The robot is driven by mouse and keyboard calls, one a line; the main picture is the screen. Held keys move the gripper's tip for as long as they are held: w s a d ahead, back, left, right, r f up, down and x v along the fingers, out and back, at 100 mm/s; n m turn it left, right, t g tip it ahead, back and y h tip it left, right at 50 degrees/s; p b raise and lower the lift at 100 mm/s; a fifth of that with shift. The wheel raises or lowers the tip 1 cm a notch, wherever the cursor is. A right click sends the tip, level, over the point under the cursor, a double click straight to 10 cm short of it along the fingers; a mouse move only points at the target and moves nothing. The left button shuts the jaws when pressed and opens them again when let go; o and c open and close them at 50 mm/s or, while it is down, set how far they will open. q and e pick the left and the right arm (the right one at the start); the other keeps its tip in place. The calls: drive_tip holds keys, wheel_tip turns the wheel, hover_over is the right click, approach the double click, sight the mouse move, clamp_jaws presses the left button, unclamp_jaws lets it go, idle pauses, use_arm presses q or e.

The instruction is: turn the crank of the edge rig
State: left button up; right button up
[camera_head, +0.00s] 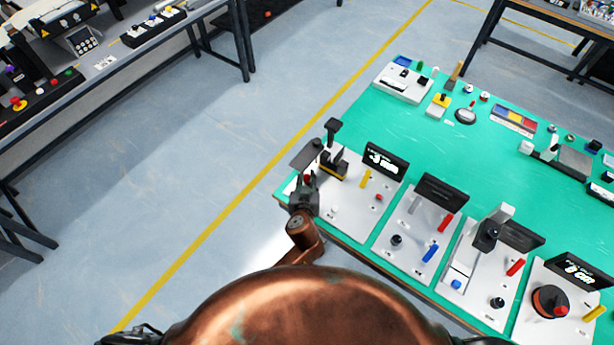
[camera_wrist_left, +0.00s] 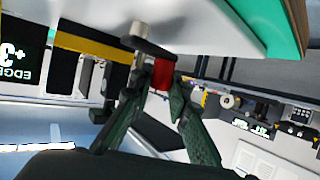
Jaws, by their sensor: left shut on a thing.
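The edge rig (camera_head: 340,225) is the leftmost pale panel at the near edge of the green table. Its dark display (camera_head: 383,162) shows "+3", and the wrist view shows the word EDGE upside down on the display (camera_wrist_left: 12,52). My left gripper (camera_head: 306,180) is at the rig's left side, over the table edge. In the wrist view my left gripper (camera_wrist_left: 160,82) has its fingers shut on the red crank grip (camera_wrist_left: 162,73). A dark crank arm (camera_wrist_left: 148,47) with a pale round end (camera_wrist_left: 138,29) runs beside it. My right gripper is not in view.
More rigs with levers and knobs stand to the right, the closest with a red lever (camera_head: 445,223). A yellow lever (camera_head: 366,179) stands on the edge rig. The green table (camera_head: 420,135) has clear space behind the rigs. Open floor (camera_head: 200,180) lies left.

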use_arm(q)
clamp_jaws()
drive_tip(key=shift+w+d+r+m+h+p, duration=0.1)
drive_tip(key=shift+m+h+p, duration=0.4)
drive_tip(key=shift+p, duration=0.15)
drive_tip(key=m+g+h+p, duration=0.1)
drive_tip(key=m+h+p, duration=0.1)
drive_tip(key=d+m+h+p, duration=0.1)
drive_tip(key=h+p, duration=0.1)
drive_tip(key=w+m+g+h+p, duration=0.1)
drive_tip(key=m+h+p, duration=0.1)
drive_tip(key=p, duration=0.1)
drive_tip(key=shift+d+r+m+g, duration=0.2)
drive_tip(key=shift+d+m+g, duration=0.1)
drive_tip(key=shift+d, duration=0.1)
drive_tip(key=shift+w+d+f+m+g+h+p, duration=0.15)
drive_tip(key=shift+d+m+g+h+p, duration=0.25)
drive_tip(key=shift+m+g+h+p, duration=0.4)
drive_tip(key=shift+d+m+h, duration=0.2)
drive_tip(key=shift+m+h, duration=0.3)
drive_tip(key=shift+m, duration=0.1)
drive_tip(key=shift+s+d+f+g, duration=0.1)
drive_tip(key=shift+s+g, duration=0.1)
drive_tip(key=shift+g, duration=0.1)
